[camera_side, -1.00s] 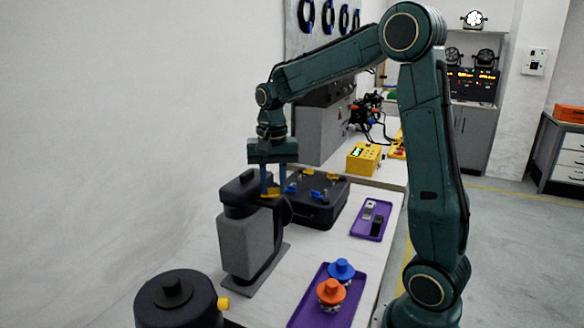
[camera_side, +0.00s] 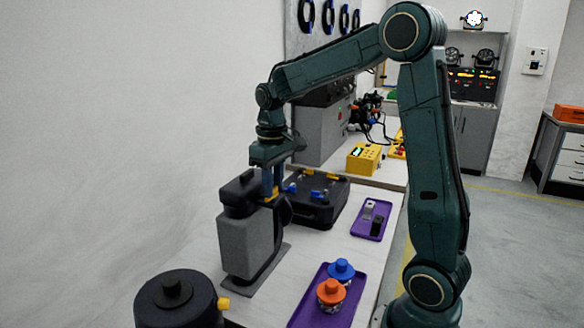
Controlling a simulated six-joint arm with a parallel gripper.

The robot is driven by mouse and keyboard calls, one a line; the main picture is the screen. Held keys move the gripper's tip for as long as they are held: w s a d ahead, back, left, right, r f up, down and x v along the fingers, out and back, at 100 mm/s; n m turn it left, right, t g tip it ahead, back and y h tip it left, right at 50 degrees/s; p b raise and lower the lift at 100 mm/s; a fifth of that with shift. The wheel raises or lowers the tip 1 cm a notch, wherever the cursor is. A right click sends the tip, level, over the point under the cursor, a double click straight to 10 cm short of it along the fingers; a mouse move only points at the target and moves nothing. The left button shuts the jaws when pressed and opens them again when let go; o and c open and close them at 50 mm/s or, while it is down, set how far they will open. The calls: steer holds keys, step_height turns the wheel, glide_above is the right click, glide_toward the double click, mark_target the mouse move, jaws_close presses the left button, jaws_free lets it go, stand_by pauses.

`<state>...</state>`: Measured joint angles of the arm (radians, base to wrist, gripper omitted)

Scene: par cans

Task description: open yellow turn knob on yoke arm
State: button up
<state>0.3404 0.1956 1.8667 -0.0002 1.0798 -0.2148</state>
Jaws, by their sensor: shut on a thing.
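The par can, a grey and black lamp body (camera_side: 247,245), stands on a grey base plate on the white table. A small yellow turn knob (camera_side: 270,197) shows at the top of its right side, beside the dark yoke arm (camera_side: 285,211). My gripper (camera_side: 272,188) points straight down and its fingers are shut on the yellow knob. The fingers hide part of the knob.
A black case (camera_side: 318,214) with blue and yellow parts on its lid stands close behind. A purple tray (camera_side: 309,311) holds an orange and a blue knobbed piece. Another purple tray (camera_side: 360,227) holds small parts. A round black can (camera_side: 174,308) stands at front left.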

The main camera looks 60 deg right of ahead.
steer(key=shift+r+n, duration=0.1)
steer(key=shift+n, duration=0.6)
steer(key=o, duration=0.7)
steer(key=shift+r, duration=0.1)
step_height(320, 180, up, 14)
steer(key=shift+f, duration=0.2)
stand_by(0.5)
